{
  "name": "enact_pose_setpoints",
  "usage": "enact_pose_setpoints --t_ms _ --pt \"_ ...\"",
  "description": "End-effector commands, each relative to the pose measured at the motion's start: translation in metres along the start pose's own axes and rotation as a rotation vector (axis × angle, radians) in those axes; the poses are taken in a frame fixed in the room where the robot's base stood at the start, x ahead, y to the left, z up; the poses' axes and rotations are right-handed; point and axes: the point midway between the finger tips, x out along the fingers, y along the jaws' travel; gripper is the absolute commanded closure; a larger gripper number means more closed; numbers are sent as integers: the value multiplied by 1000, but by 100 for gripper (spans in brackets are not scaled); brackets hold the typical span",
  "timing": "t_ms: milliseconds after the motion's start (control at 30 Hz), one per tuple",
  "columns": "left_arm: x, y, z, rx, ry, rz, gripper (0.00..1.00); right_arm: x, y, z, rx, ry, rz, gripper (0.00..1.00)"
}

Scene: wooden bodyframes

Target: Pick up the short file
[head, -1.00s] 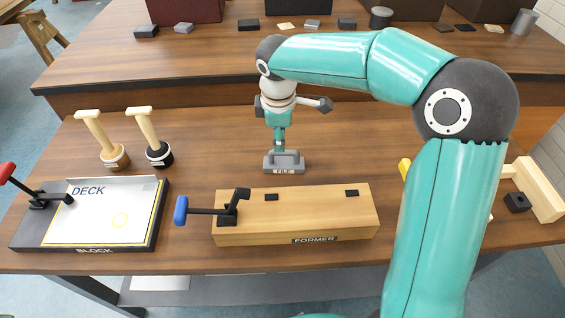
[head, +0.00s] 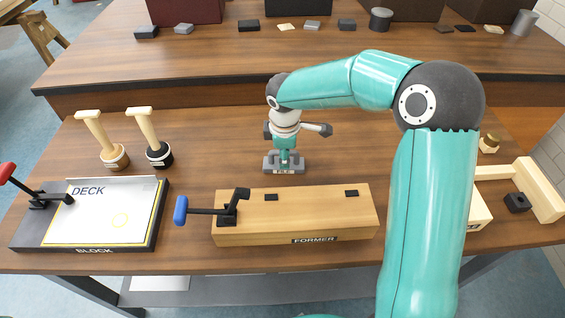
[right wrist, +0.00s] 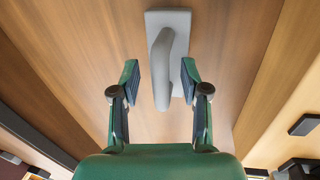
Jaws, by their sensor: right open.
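The short file (head: 270,168) is a grey block with a raised handle and a "FILE" label, lying flat on the table behind the former. My right gripper (head: 285,154) points down over it in the head view and partly hides its handle. In the right wrist view the file's grey handle (right wrist: 161,62) lies between the two open fingers of the right gripper (right wrist: 160,75), with a gap visible on both sides. My left gripper is not in view.
The wooden former (head: 295,222) with a blue-handled clamp (head: 205,211) stands in front of the file. The deck block (head: 105,212) and two wooden-handled tools (head: 108,140) are to the left. A wooden frame (head: 535,190) is at the right. Table around the file is clear.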

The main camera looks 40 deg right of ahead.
Motion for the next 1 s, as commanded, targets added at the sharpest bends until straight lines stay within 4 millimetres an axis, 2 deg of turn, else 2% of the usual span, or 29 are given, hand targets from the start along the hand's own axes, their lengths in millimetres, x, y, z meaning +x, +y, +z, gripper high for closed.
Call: enact_pose_setpoints --t_ms 33,200,300,767,1000 --pt "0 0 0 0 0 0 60 0 0 0 0 0 0 60" --pt "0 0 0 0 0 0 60 0 0 0 0 0 0 88" --pt "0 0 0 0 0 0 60 0 0 0 -1 0 0 100" --pt "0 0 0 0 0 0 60 -2 1 -1 -1 1 2 100" --pt "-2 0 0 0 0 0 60 -16 4 -2 -2 2 4 100"
